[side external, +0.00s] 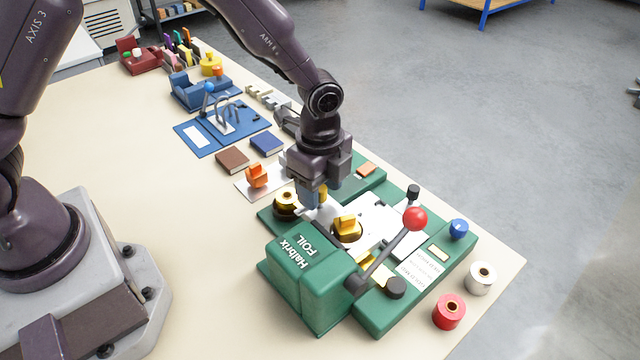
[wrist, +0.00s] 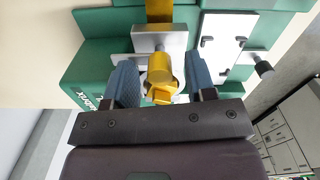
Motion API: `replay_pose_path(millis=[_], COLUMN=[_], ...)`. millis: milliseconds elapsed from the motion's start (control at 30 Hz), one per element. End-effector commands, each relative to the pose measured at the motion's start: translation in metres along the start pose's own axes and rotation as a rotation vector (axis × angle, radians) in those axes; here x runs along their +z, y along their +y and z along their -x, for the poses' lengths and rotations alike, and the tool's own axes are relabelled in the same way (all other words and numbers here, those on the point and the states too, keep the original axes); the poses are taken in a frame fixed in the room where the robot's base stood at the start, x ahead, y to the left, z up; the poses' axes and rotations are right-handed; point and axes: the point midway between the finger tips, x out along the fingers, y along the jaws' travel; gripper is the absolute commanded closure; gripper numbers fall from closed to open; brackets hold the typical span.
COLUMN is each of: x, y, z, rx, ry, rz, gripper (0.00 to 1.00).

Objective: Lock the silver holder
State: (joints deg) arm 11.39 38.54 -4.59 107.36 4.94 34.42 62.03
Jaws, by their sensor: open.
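The green foil machine marked "Halbrix FOIL" (side external: 302,268) stands at the table's near right part. In the wrist view, a silver block (wrist: 148,42), which looks like the silver holder, sits on the green machine (wrist: 90,75). A yellow knob or lever (wrist: 159,68) stands in front of it. My gripper (wrist: 161,70) is open, with one blue-grey finger on each side of the yellow part; contact cannot be told. In the side view my gripper (side external: 312,196) points down over the machine's back left part and hides much of the holder.
A lever with a red ball (side external: 415,218) rises over the machine's right side. A gold foil roll (side external: 287,203) and a yellow knob (side external: 347,226) are close to my gripper. Red (side external: 449,312) and white (side external: 482,278) rolls stand at the right. An orange piece (side external: 257,177) lies left.

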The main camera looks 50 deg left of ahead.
Motion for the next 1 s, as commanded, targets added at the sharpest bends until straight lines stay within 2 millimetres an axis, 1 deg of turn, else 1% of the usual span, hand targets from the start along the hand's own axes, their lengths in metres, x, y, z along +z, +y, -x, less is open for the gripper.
replay_pose_path(millis=[33,67,100,167,200,233,467,667,867,1000], x=[0.0,0.0,0.0,0.0,0.0,0.0,0.0,0.0003,0.0005,0.0002], y=[0.0,0.0,0.0,0.0,0.0,0.0,0.0,-0.0001,-0.0001,0.0001], z=[0.0002,0.0002,0.0002,0.0003,0.0003,0.0003,0.0005,0.0006,0.0007,0.0007], rx=[0.0,0.0,0.0,0.0,0.0,0.0,0.0,0.0,0.0,0.0], ry=[0.0,0.0,0.0,0.0,0.0,0.0,0.0,0.0,0.0,0.001], rz=[0.0,0.0,0.0,0.0,0.0,0.0,0.013,0.083,0.227,0.357], gripper=[0.56,0.63,0.72,0.86,0.95,0.99,0.99,0.99,0.99,0.99])
